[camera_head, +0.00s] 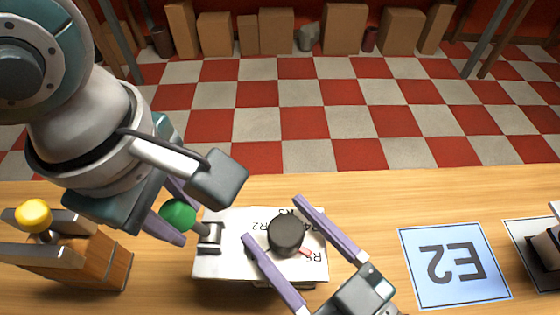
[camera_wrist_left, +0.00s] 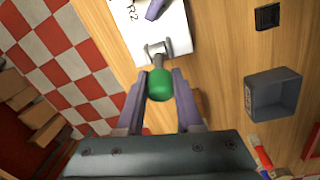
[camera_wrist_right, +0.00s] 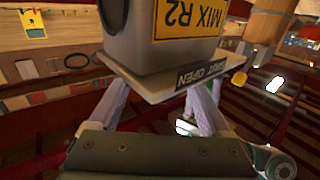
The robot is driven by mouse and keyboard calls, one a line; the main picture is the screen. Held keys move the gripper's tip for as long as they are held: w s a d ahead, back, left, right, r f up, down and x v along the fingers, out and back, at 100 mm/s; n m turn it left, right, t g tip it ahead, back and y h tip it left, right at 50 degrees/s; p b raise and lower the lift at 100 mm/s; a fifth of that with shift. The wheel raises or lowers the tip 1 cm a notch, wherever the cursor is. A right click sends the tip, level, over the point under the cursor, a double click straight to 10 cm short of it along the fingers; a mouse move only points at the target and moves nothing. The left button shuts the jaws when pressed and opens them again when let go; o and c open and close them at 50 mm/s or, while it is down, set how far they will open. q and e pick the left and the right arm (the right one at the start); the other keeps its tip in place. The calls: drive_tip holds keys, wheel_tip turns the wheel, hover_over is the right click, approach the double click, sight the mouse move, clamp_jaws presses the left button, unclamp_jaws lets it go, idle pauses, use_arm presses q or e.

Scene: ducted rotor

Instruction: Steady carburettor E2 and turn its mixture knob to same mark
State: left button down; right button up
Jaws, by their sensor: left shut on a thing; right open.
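The carburettor's white top plate (camera_head: 210,263) lies on the bench, with R marks printed round a dark round mixture knob (camera_head: 285,232). A red pointer shows beside the knob, near what looks like R5. My left gripper (camera_head: 178,213) is shut on the green ball (camera_wrist_left: 160,86) of the lever at the plate's left side. My right gripper (camera_head: 272,219) is open, its fingers on either side of the knob; contact cannot be told. The right wrist view shows a yellow "MIX R2" label (camera_wrist_right: 188,18) and a "SHUT OPEN" strip (camera_wrist_right: 210,74).
A bare blue E2 mat (camera_head: 415,245) lies to the right. A device on a white mat (camera_head: 515,235) is cut off at the right edge. A grey bin (camera_wrist_left: 287,100) shows in the left wrist view.

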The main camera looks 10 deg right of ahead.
drive_tip(key=shift+s, duration=0.1)
drive_tip(key=v, duration=1.2)
use_arm(q)
drive_tip(key=shift+c, duration=2.4)
unclamp_jaws()
drive_tip(key=shift+r, duration=0.1)
